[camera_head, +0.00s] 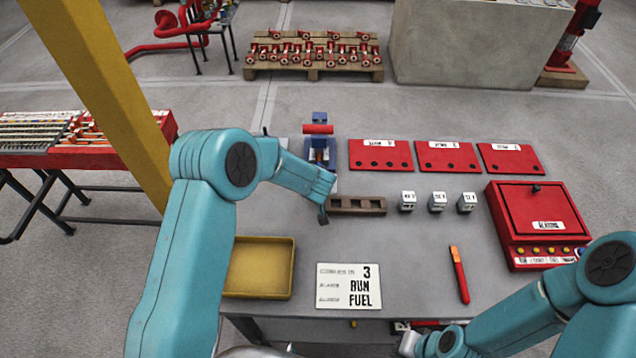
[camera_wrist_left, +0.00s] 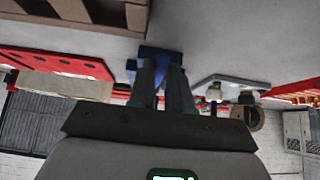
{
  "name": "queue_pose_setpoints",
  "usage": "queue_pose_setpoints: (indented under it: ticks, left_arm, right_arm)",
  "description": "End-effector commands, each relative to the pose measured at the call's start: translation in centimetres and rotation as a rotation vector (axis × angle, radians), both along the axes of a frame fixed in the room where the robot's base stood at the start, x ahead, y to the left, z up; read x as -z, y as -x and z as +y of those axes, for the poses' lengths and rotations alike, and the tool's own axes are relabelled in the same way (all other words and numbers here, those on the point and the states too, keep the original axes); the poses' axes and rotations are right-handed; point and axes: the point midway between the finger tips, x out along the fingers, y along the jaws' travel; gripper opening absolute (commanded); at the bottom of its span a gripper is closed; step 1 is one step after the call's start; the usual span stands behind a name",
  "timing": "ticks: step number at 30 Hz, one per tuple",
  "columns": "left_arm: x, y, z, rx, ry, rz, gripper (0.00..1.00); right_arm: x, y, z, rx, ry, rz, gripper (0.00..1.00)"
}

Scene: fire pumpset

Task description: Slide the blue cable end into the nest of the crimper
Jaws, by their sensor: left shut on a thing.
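The crimper (camera_head: 319,152) is a blue stand with a red bar across its upper part, at the back left of the grey table. My left gripper (camera_head: 323,214) is in front of it, beside the left end of a brown slotted block. In the left wrist view my left gripper's fingers (camera_wrist_left: 161,88) are close together, with blue showing at and beyond their tips. The blue cable end cannot be made out apart from this blue; the gripper is shut on it. My right gripper (camera_head: 408,342) is low at the table's front edge, and its fingers are unclear.
The brown block (camera_head: 372,207), a yellow tray (camera_head: 284,287), a sign (camera_head: 333,300), a red-orange tool (camera_head: 458,272) and a red alarm box (camera_head: 535,215) are on the table. Red plates (camera_head: 380,156) lie at the back.

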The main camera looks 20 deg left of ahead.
Motion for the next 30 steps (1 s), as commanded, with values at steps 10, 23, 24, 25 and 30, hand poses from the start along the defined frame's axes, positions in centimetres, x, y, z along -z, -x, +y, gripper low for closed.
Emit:
queue_pose_setpoints:
  ticks: [10, 23, 24, 25, 30]
  left_arm:
    - [0.0, -0.3, 0.1, 0.0, 0.0, 0.0, 0.48]
    - [-2.9, 1.7, -0.5, 0.003, 0.001, -0.002, 0.48]
    - [-3.8, 2.3, -0.7, 0.003, 0.0, -0.003, 0.48]
    - [-4.4, 2.8, -0.8, 0.003, 0.0, -0.003, 0.48]
    - [-8.2, 5.5, -1.6, 0.002, 0.0, -0.003, 0.48]
  right_arm:
    - [-0.4, 0.0, 0.0, 0.0, 0.0, 0.0, 0.0]
    - [-0.2, 0.0, 0.0, 0.0, 0.0, 0.0, 0.0]
    - [-0.2, 0.0, 0.0, 0.0, 0.0, 0.0, 0.0]
    - [-0.2, 0.0, 0.0, 0.0, 0.0, 0.0, 0.0]
    - [-0.6, 0.0, 0.0, 0.0, 0.0, 0.0, 0.0]
